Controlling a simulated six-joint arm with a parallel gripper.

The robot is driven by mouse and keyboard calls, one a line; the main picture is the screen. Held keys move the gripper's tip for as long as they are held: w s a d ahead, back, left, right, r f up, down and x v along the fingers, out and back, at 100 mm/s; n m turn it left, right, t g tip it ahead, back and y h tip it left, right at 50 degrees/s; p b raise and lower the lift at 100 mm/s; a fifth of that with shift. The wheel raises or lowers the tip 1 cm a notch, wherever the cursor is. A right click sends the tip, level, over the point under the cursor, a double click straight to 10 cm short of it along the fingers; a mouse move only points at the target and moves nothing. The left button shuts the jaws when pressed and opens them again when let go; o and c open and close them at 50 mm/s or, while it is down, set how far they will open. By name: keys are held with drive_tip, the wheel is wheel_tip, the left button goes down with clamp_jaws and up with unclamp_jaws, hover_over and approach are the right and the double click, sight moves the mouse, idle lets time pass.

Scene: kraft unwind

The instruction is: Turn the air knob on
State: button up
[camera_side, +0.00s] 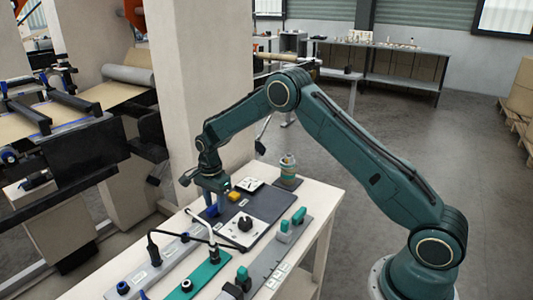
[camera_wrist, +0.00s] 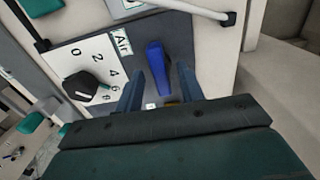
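A blue lever-shaped knob (camera_wrist: 157,68) stands on a dark panel beside a label reading "Air" (camera_wrist: 122,42). In the side view the blue knob (camera_side: 211,211) is small and sits just below my gripper (camera_side: 211,197). In the wrist view my gripper (camera_wrist: 159,85) is open, with one finger on each side of the blue knob's lower part. A gap shows on both sides of the knob; whether the fingers reach down to its depth I cannot tell. Nothing is held.
A black pointer knob (camera_wrist: 80,86) on a white numbered dial is left of the blue one; it also shows in the side view (camera_side: 245,223). A pale bar (camera_wrist: 195,10) crosses above. Green switches (camera_side: 298,216) and a yellow part (camera_side: 234,196) are nearby on the white bench (camera_side: 325,200).

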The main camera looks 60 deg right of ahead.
drive_tip(key=shift+c, duration=0.2)
clamp_jaws()
